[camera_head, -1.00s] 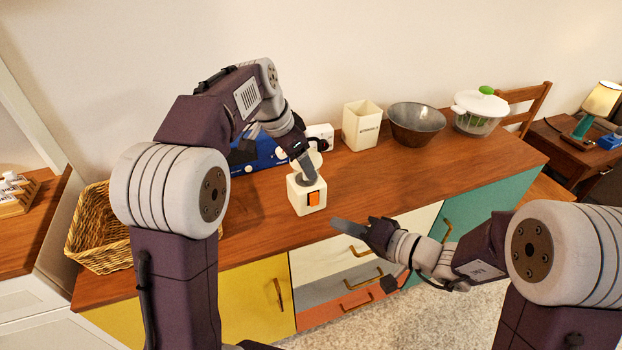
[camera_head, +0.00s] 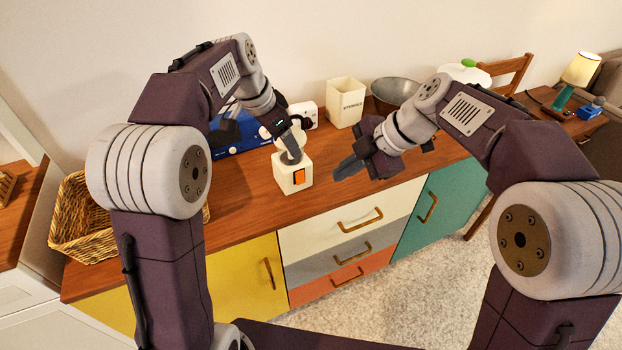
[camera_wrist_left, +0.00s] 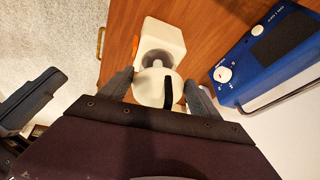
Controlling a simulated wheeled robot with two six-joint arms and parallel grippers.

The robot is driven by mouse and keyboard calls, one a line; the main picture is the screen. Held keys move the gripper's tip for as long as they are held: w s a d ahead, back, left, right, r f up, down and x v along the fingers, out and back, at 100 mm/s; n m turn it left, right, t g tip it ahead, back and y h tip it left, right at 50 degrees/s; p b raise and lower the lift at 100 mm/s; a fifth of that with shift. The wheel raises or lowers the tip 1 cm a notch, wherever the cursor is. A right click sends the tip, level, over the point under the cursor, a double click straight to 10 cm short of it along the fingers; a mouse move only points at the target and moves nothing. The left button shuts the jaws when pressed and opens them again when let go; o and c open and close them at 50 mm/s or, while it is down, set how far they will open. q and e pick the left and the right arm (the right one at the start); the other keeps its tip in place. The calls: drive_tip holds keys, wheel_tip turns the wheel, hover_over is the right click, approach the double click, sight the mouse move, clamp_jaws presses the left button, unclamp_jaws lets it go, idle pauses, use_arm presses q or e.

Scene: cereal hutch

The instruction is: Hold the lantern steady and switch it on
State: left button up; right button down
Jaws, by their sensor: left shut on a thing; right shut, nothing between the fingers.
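The lantern (camera_head: 286,181) is a small cream box with a round top and an orange switch (camera_head: 299,175) on its front face. It stands upright on the wooden counter, and it also shows in the left wrist view (camera_wrist_left: 176,37). My left gripper (camera_head: 292,152) comes down from above and is shut on the lantern's top. In the left wrist view the fingers of my left gripper (camera_wrist_left: 158,88) sit on either side of that top. My right gripper (camera_head: 345,170) is shut and empty, to the right of the lantern and apart from it, its fingertips pointing left.
A blue appliance (camera_head: 228,134) stands behind the lantern, also in the left wrist view (camera_wrist_left: 268,55). A white canister (camera_head: 345,101), a dark bowl (camera_head: 393,92) and a white lidded pot (camera_head: 462,74) line the back. A wicker basket (camera_head: 75,224) sits at the left.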

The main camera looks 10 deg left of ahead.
sight(300, 178)
drive_tip(key=x, duration=0.4)
drive_tip(key=w+x, duration=0.1)
drive_tip(key=x, duration=0.2)
drive_tip(key=w+a+r+x, duration=0.1)
drive_tip(key=x, duration=0.3)
drive_tip(key=shift+w+a+f, duration=0.1)
drive_tip(key=shift+a+f, duration=0.1)
drive_tip(key=shift+f, duration=0.1)
drive_tip(key=shift+w+a, duration=0.3)
drive_tip(key=shift+w, duration=0.05)
drive_tip(key=shift+f, duration=0.1)
